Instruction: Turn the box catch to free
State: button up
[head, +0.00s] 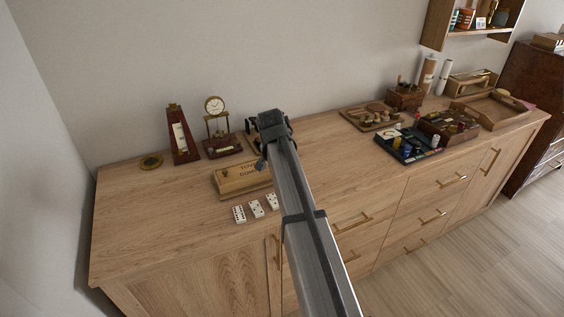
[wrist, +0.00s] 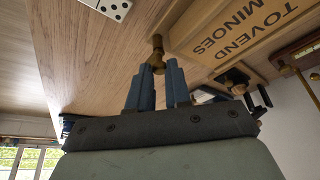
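The wooden domino box (head: 240,178) lies on the sideboard top, its lettering partly hidden by my arm in the head view. In the wrist view the box (wrist: 225,38) shows its dark lettering upside down. A small brass catch (wrist: 157,43) stands out at the box's end, just beyond my fingertips and in line with the gap between them. My gripper (wrist: 160,68) is open, its two blue fingers apart. I cannot tell whether they touch the catch. In the head view my gripper (head: 262,164) is at the box's right end, and the catch is hidden.
Several white dominoes (head: 256,209) lie in front of the box. A dark game tray (head: 408,148) and other wooden boxes fill the right side. The sideboard's left part (head: 135,215) is clear.

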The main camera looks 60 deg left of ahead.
jog(key=o, duration=0.5)
jog(key=shift+c, duration=0.2)
jog(key=v, duration=1.3)
jog(key=shift+r, duration=0.4)
jog(key=shift+d, duration=0.1)
